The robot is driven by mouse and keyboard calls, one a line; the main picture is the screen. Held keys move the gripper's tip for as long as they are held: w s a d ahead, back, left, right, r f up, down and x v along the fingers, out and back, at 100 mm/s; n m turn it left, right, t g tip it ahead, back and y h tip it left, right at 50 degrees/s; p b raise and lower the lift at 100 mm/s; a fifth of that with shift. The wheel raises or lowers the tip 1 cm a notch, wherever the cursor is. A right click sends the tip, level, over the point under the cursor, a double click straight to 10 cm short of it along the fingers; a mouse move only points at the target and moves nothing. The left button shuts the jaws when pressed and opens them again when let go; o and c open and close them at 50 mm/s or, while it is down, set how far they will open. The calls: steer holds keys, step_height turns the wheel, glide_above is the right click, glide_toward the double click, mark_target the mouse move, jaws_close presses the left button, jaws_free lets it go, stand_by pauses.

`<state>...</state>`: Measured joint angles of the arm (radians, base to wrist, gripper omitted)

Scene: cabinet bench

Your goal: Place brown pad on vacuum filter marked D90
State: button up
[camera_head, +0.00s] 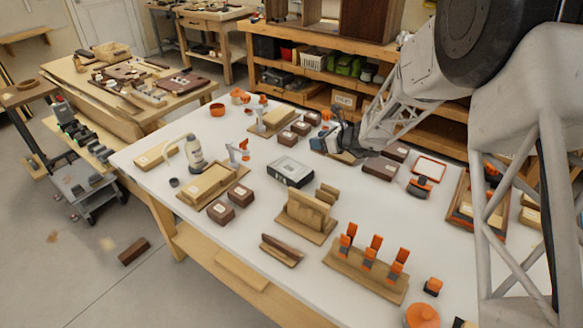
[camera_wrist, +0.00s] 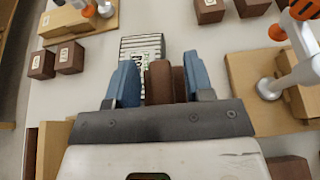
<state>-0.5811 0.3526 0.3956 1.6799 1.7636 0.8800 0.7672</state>
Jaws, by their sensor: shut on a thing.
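My gripper (camera_wrist: 158,76) has two blue fingers closed on a brown pad (camera_wrist: 160,84), with a darker brown face on its right side. In the head view my gripper (camera_head: 328,138) is over the middle of the white table, and the pad cannot be told apart there. A grey box-shaped filter (camera_head: 290,172) with a pale label lies flat on the table, in front of and slightly left of my gripper. In the wrist view the filter (camera_wrist: 143,46) shows a striped top just beyond the fingertips. Its marking is too small to read.
A wooden rack (camera_head: 308,212) and a stand of orange-tipped pieces (camera_head: 370,262) are nearer the front. An orange-and-white clamp (camera_wrist: 295,42) stands at right in the wrist view.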

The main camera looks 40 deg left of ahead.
steer(key=s+a+r, duration=0.2)
steer(key=s+a, duration=0.3)
steer(key=a, duration=0.4)
steer(key=shift+s+r, duration=0.2)
steer(key=shift+s, duration=0.15)
glide_above(289, 167)
steer(key=shift+w+a+f, duration=0.1)
steer(key=shift+f, duration=3.05)
steer(key=shift+f, duration=1.85)
steer(key=shift+f, duration=0.15)
steer(key=o, duration=0.9)
